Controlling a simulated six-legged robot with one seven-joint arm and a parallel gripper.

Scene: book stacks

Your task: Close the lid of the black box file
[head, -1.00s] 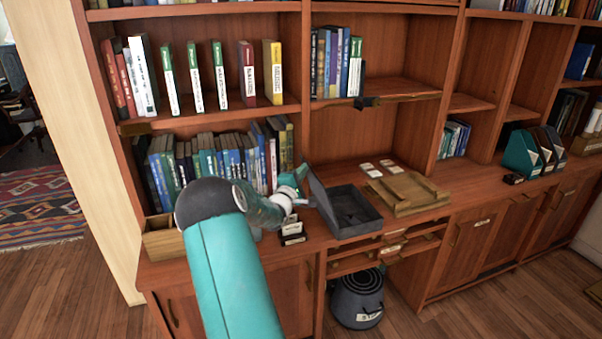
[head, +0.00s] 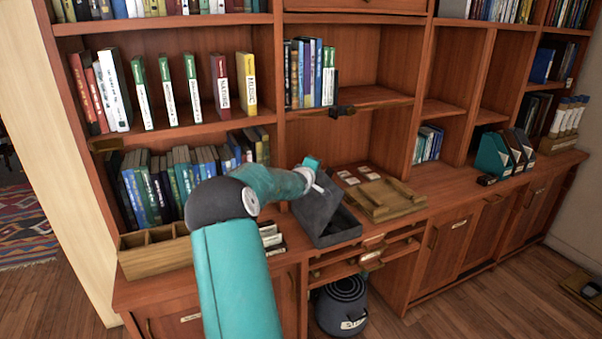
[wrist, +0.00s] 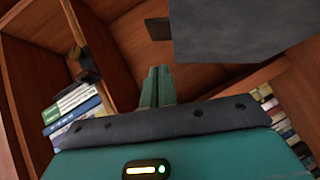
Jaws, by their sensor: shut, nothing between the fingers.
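The black box file (head: 343,232) stands on the wooden counter, left of a wooden tray. Its dark grey lid (head: 316,210) is tilted over the box, partly lowered, with part of the dark inside still showing at the right. My gripper (head: 312,165) is at the lid's upper far edge; whether it touches the lid is unclear. In the wrist view, my two green fingers (wrist: 157,86) are together and empty. A dark grey panel, apparently the lid (wrist: 240,30), fills the top right there, close beyond the fingers.
The wooden tray (head: 385,203) and several white cards (head: 358,176) lie right of and behind the box. A wooden divided organizer (head: 150,258) sits at the counter's left. Shelves (head: 362,101) rise behind, with a dark clip-like object (head: 342,110) on one shelf's edge.

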